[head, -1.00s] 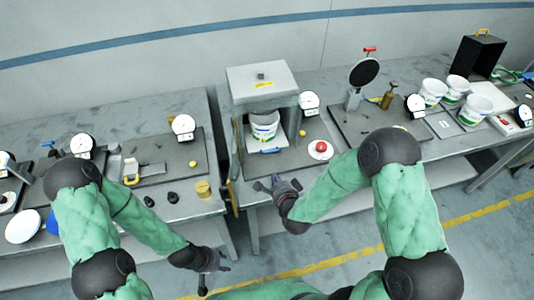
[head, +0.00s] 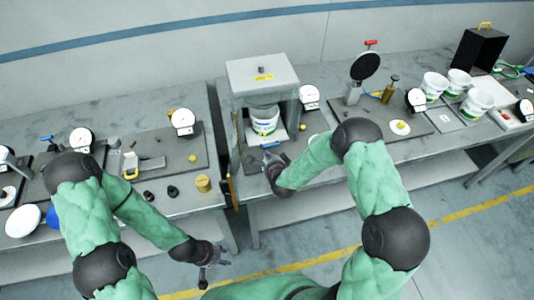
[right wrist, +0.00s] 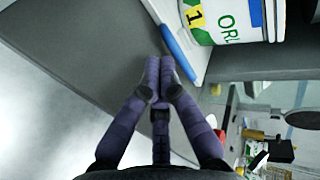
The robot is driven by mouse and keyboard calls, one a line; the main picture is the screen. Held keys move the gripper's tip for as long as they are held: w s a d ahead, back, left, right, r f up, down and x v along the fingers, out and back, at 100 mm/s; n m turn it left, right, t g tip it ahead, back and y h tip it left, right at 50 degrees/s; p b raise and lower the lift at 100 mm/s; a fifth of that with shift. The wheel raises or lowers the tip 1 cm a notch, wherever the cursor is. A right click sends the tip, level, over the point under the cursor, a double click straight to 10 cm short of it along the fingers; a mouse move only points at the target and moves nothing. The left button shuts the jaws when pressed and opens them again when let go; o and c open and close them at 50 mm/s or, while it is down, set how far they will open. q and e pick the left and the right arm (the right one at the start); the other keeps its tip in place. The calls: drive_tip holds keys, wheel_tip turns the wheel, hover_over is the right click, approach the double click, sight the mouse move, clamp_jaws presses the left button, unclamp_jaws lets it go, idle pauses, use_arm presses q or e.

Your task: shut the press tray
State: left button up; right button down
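The press (head: 245,75) is a grey box-shaped frame on the middle bench. A white tub (head: 264,121) with a green and blue label stands under its head, on the press tray. The tray's blue front handle (head: 270,145) faces me and also shows in the right wrist view (right wrist: 178,52), with the white tray edge behind it. My right gripper (head: 271,158) is just in front of the handle. Its purple fingers (right wrist: 164,66) are together and empty, with the tips beside the handle; I cannot tell whether they touch. My left gripper (head: 222,256) is open and empty, low in front of the benches.
A dial gauge (head: 309,96) stands right of the press. A yellow-brass cylinder (head: 203,183) sits near the left bench's front edge. White tubs (head: 434,86) and a black box (head: 478,52) stand far right. A gap separates the left and middle benches.

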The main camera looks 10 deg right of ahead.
sight(265, 147)
drive_tip(key=shift+w+f, duration=0.1)
drive_tip(key=shift+w, duration=0.4)
drive_tip(key=w+b, duration=0.2)
drive_tip(key=w, duration=0.2)
drive_tip(key=shift+f, duration=0.15)
drive_tip(key=shift+w+a+b, duration=0.1)
drive_tip(key=shift+w+b, duration=0.25)
drive_tip(key=shift+w+r, duration=0.1)
drive_tip(key=shift+r, duration=0.1)
